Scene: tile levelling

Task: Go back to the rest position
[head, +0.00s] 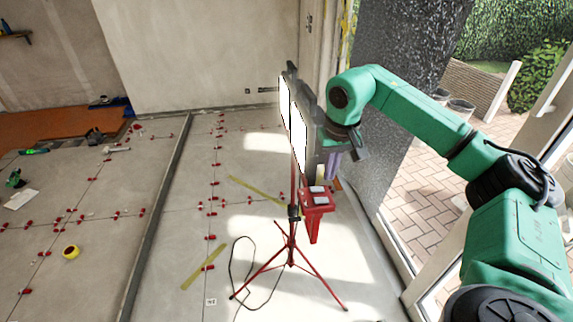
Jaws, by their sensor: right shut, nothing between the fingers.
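My right arm, green with black joints, comes in from the right edge and reaches toward the middle. Its gripper (333,166) points down beside the work light, with its fingers close together and no object seen between them. The work light (298,135) has bright white panels on a red tripod (290,255). A red box-like part (317,200) sits just below the gripper on the right side of the stand. I cannot tell whether the gripper touches it. My left gripper is not in view.
A tiled floor (90,260) with several red levelling clips spreads left. A yellow tape roll (71,252) and tools lie there. A black cable (240,275) loops by the tripod. A dark wall column (395,90) and a glass door frame (430,290) stand close to my right arm.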

